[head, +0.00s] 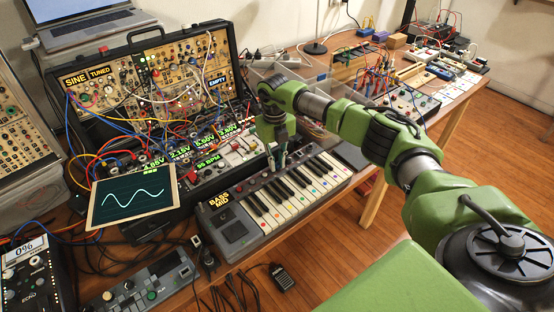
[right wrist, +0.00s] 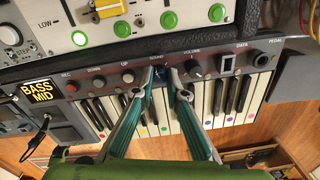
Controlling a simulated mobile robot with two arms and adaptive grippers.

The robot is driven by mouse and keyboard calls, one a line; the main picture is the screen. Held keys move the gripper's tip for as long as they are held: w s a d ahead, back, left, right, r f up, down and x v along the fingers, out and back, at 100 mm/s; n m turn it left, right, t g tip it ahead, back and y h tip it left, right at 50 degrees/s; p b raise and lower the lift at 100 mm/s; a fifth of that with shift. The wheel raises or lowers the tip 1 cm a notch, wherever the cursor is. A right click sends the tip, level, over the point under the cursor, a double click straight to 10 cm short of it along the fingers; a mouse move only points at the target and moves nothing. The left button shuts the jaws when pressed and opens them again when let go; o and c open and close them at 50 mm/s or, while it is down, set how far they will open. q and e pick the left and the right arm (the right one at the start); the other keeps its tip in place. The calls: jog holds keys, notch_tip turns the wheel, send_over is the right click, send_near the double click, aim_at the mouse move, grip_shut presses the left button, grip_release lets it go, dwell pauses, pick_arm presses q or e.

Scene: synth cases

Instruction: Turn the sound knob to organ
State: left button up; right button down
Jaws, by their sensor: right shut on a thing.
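The small keyboard (head: 238,240) lies on the wooden table in front of the synth case. Its screen (head: 220,203) reads "BASS MID", and the same words show in the right wrist view (right wrist: 37,91). My right gripper (head: 277,166) comes down over the keyboard's rear control strip. In the right wrist view, my right gripper (right wrist: 165,76) is shut on the sound knob (right wrist: 159,77), just below the "SOUND" label; the fingers hide most of the knob. The volume knob (right wrist: 194,69) is just right of the fingers. My left gripper is not in view.
The synth case (head: 180,200) with many patch cables stands close behind the keyboard. A tablet with a sine wave (head: 133,195) leans at its front left. Green buttons (right wrist: 168,19) sit just above the strip. More gear (head: 412,103) stands farther right on the table (head: 307,223).

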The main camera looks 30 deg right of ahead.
jog(key=m+p, duration=0.1)
jog(key=m, duration=0.3)
jog(key=shift+r+m, duration=0.1)
jog(key=shift+m, duration=0.2)
jog(key=m+p, duration=0.1)
jog(key=m, duration=0.2)
jog(key=shift+w+m+p, duration=0.1)
jog(key=shift+m+p, duration=0.25)
jog(key=shift+m, duration=0.05)
jog(key=m+p, duration=0.1)
jog(key=m, duration=0.2)
jog(key=shift+m+p, duration=0.3)
jog(key=m+p, duration=0.2)
jog(key=m, duration=0.1)
jog(key=shift+m, duration=0.3)
jog(key=m+p, duration=0.2)
jog(key=m, duration=0.2)
jog(key=shift+r+y+p, duration=0.1)
jog(key=shift+y+p, duration=0.2)
jog(key=shift+p, duration=0.1)
jog(key=m+p, duration=0.3)
jog(key=m, duration=0.2)
jog(key=shift+w, duration=0.1)
jog(key=m+p, duration=0.2)
jog(key=m, duration=0.1)
jog(key=shift+d+m, duration=0.1)
jog(key=shift+m, duration=0.2)
jog(key=shift+m+p, duration=0.9)
jog(key=shift+m, duration=0.9)
jog(key=shift+f, duration=0.2)
